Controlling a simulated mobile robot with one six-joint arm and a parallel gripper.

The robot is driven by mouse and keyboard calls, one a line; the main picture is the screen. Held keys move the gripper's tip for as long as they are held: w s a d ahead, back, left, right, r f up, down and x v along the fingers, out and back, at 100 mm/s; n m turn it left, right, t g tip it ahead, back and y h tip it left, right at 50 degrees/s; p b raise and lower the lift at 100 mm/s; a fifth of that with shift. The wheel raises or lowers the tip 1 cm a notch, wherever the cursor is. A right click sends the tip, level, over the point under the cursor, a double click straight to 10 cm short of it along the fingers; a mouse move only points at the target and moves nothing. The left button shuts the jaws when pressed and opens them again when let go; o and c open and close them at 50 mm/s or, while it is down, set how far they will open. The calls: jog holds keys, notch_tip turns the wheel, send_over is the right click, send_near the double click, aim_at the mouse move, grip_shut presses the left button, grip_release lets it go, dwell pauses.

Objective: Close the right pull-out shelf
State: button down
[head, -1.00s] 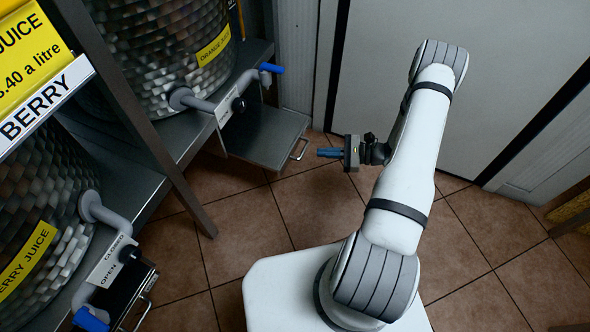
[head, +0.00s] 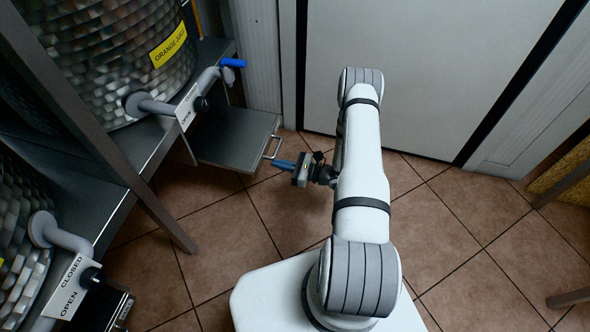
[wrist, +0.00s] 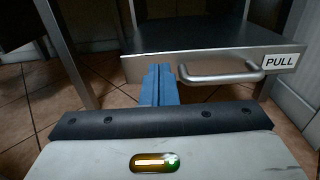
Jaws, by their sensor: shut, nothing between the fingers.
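The right pull-out shelf (head: 232,138) is a grey metal tray under the orange juice barrel, standing out from the rack. Its bar handle (head: 272,146) faces my arm. In the wrist view the shelf front (wrist: 215,62) fills the upper part, with the handle (wrist: 222,75) and a PULL label beside it. My gripper (head: 284,165) has blue fingers, shut and empty, just to the right of the shelf and close to its handle. In the wrist view the fingers (wrist: 158,85) point at the shelf front, left of the handle. I cannot tell whether they touch it.
The orange juice barrel (head: 110,60) has a tap with a blue lever (head: 233,62) above the shelf. A rack leg (head: 150,205) slants down in front. Another tap with a sign (head: 72,285) is at lower left. Tiled floor (head: 440,215) is clear on the right.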

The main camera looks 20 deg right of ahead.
aim_at(260, 159)
jog(key=shift+b+x, duration=0.55)
jog(key=shift+x, duration=1.55)
jog(key=shift+w, duration=0.1)
